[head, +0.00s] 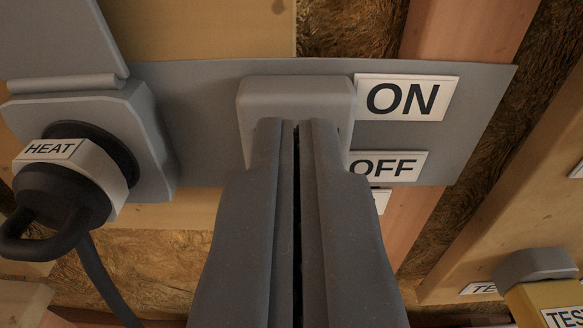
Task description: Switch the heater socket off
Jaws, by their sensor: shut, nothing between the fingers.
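The heater socket (150,130) is at the left on a grey plate (205,90), with a plug labelled HEAT (85,170) in it. A grey switch housing (295,92) sits on the same plate, right of the socket. An ON label (402,98) is at its upper right and an OFF label (388,167) is below that. My gripper (297,125) is shut and empty, its fingertips in front of the housing's lower part. Whether they touch it I cannot tell. The fingers hide the lower middle of the housing, so the switch position does not show.
A dark cable (105,280) hangs from the plug. A yellow box labelled TEST (545,295) with a grey top is at the lower right. Wooden studs (490,25) and brown insulation (505,135) lie behind the plate.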

